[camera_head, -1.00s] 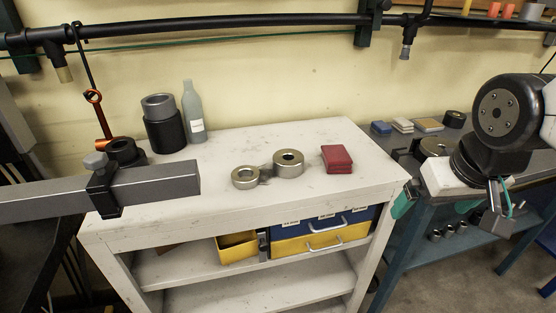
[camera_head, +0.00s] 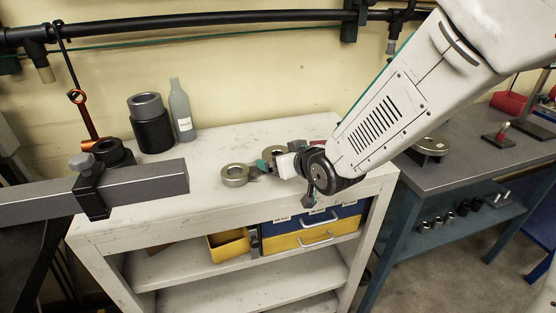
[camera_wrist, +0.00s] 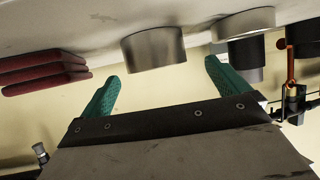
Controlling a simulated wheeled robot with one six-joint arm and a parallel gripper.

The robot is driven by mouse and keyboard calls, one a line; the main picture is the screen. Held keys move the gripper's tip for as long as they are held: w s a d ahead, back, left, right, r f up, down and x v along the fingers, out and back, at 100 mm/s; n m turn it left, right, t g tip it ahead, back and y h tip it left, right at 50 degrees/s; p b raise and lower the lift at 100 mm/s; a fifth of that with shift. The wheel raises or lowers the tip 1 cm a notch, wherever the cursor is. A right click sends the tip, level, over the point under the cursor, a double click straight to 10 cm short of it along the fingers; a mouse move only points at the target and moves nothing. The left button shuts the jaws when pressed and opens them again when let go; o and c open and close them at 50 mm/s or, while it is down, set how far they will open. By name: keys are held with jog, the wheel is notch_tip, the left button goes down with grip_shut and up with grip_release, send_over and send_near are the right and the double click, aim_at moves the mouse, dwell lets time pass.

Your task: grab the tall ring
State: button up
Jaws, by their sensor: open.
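The tall ring (camera_head: 273,151) is a brass-coloured metal ring on the white bench, partly hidden behind my gripper in the head view. In the wrist view, which is upside down, the tall ring (camera_wrist: 153,49) shows as a plain metal cylinder side, ahead of and between the two teal fingertips. My gripper (camera_wrist: 162,70) is open and empty, with the ring apart from both fingers. In the head view my gripper (camera_head: 269,166) is low over the bench at the ring's near right side. A lower ring (camera_head: 235,175) sits to the left; it also shows in the wrist view (camera_wrist: 243,22).
Red blocks (camera_wrist: 42,72) are stacked beside the tall ring, mostly hidden by my arm in the head view. A grey-topped black cylinder (camera_head: 152,133) and a grey bottle (camera_head: 181,110) stand at the back left. The bench front (camera_head: 160,210) is clear.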

aim_at(276, 152)
jog(key=x, duration=0.5)
jog(key=shift+w+d+r, duration=0.2)
jog(key=c, duration=1.7)
jog(key=shift+w+r, duration=0.1)
jog(key=shift+r, duration=0.05)
jog(key=c, duration=0.4)
